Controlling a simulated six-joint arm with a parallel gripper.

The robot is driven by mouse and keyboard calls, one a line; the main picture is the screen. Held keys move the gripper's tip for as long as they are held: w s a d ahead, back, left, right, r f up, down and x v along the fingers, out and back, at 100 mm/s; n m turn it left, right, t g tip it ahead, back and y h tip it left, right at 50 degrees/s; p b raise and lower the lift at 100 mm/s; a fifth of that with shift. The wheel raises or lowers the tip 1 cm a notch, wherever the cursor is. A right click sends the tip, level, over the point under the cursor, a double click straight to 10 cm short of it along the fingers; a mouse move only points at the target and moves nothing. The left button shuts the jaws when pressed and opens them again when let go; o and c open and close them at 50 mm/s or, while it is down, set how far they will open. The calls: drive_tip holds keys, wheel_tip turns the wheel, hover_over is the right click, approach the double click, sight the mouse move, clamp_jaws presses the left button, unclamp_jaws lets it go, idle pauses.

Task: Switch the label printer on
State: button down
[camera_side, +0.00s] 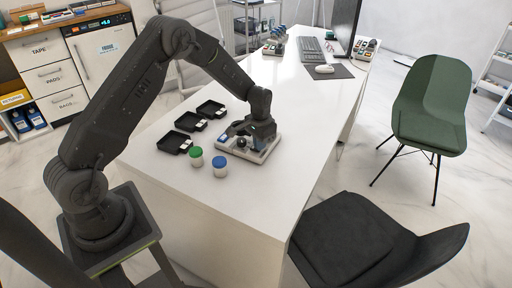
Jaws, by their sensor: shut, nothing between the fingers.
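A low light-grey device (262,154) stands on the white desk (170,185) in the side view. I take it to be the label printer, but I cannot read any marking that confirms it. A dark round knob-like part and a small blue patch show on its top. My gripper (244,131) is shut and empty, pointing down right over the device and hiding much of its top. I cannot tell whether the fingertips touch it. No switch or lit indicator can be made out.
A green-lidded jar (195,157) and a blue-lidded jar (219,167) stand close in front of the device. Several black trays, including a near one (174,142), lie to its left. A keyboard (311,50), mouse (324,69) and monitor (345,25) are farther back.

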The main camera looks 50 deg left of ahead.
drive_tip(key=shift+f, duration=0.35)
drive_tip(key=shift+r, duration=3.55)
